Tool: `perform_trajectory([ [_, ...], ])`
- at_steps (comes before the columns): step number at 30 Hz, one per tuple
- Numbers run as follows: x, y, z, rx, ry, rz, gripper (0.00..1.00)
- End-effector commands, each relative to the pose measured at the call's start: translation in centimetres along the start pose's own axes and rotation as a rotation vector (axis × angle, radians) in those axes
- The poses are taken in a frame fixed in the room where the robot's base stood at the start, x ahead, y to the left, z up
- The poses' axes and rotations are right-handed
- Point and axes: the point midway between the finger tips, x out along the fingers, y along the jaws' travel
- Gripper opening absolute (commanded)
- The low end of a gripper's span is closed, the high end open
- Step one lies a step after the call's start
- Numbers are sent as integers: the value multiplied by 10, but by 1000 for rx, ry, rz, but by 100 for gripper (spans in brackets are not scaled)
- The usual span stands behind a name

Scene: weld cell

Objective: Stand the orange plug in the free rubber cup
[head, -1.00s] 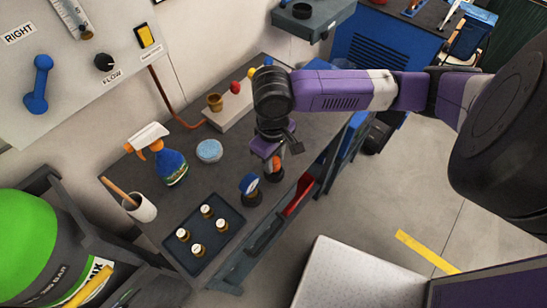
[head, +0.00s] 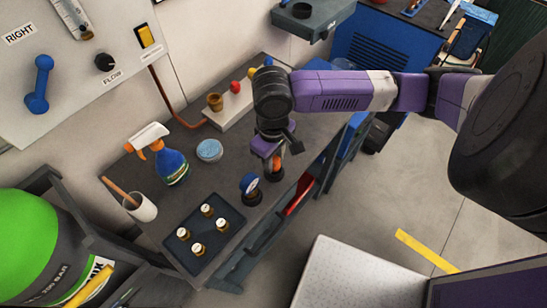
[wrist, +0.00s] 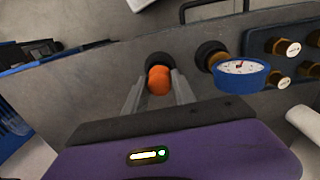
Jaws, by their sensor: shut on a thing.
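My gripper (wrist: 157,88) is shut on the orange plug (wrist: 159,80), with a finger on each side of it. In the head view my gripper (head: 274,163) is low over the dark bench's front edge, and the plug is mostly hidden by it. A black rubber cup (wrist: 159,59) shows directly behind the plug in the wrist view, with its rim partly covered by it. I cannot tell whether the plug's lower end is inside the cup. The other rubber cup (wrist: 208,51) holds a blue-rimmed gauge (wrist: 240,72), which also shows in the head view (head: 249,183).
A dark tray (head: 216,248) with several white-topped brass fittings lies near the gauge. A spray bottle (head: 172,165), a light-blue round tin (head: 209,150) and a white cup (head: 145,209) with a wooden handle stand further back. Bare bench lies between the tin and my gripper.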

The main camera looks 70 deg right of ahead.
Motion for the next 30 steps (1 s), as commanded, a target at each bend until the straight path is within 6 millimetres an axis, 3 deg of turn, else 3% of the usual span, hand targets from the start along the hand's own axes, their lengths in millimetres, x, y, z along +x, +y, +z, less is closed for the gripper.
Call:
perform_trajectory([
  [20, 12, 0, 0, 0, 0, 0, 0],
  [21, 12, 0, 0, 0, 0, 0, 33],
  [22, 12, 0, 0, 0, 0, 0, 39],
  [30, 12, 0, 0, 0, 0, 0, 40],
])
